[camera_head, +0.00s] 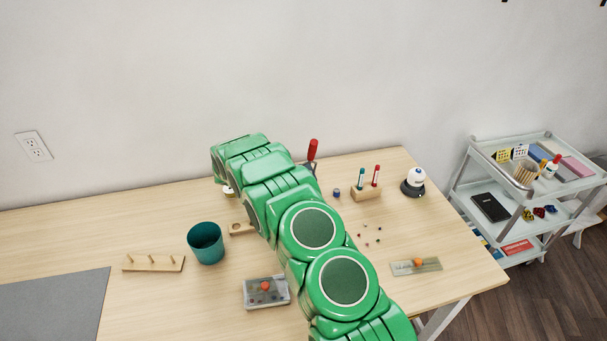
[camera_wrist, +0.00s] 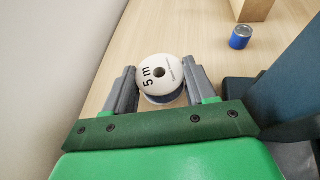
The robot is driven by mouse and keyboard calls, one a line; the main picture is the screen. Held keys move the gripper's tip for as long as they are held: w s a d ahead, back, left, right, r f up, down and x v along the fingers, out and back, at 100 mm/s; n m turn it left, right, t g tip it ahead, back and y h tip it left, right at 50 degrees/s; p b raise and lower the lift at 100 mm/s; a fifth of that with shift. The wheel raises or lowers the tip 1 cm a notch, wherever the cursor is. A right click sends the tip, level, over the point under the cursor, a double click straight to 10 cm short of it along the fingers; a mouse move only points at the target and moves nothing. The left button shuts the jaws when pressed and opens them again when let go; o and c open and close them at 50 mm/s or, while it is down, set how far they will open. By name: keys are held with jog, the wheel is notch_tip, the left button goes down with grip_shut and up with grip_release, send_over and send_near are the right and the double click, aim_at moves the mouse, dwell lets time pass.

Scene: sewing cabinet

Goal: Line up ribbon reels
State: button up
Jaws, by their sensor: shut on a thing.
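My gripper (camera_wrist: 158,82) is shut on a ribbon reel (camera_wrist: 160,72), with one grey finger on each side of it. The reel has a white round face marked "5 m", a dark centre hole and a blue band below. The wooden tabletop shows behind it; I cannot tell whether the reel touches it. In the head view my green arm covers the gripper. A pale wooden rack with upright pegs (camera_head: 153,263) stands at the left of the table, with no reels on it. A wooden piece with a round hole (camera_head: 241,229) is partly hidden by my arm.
A teal cup (camera_head: 206,243) stands right of the peg rack. A clear-topped box (camera_head: 266,291) is in front. A small blue cylinder (camera_head: 336,192), a wooden tube stand (camera_head: 367,193) and a red-handled tool (camera_head: 313,150) are behind. A grey mat (camera_head: 52,308) lies at the left.

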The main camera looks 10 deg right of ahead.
jog(key=shift+s+f, duration=0.1)
jog(key=shift+f, duration=0.65)
jog(key=o, duration=1.1)
jog(key=shift+r, duration=0.1)
jog(key=shift+r, duration=0.15)
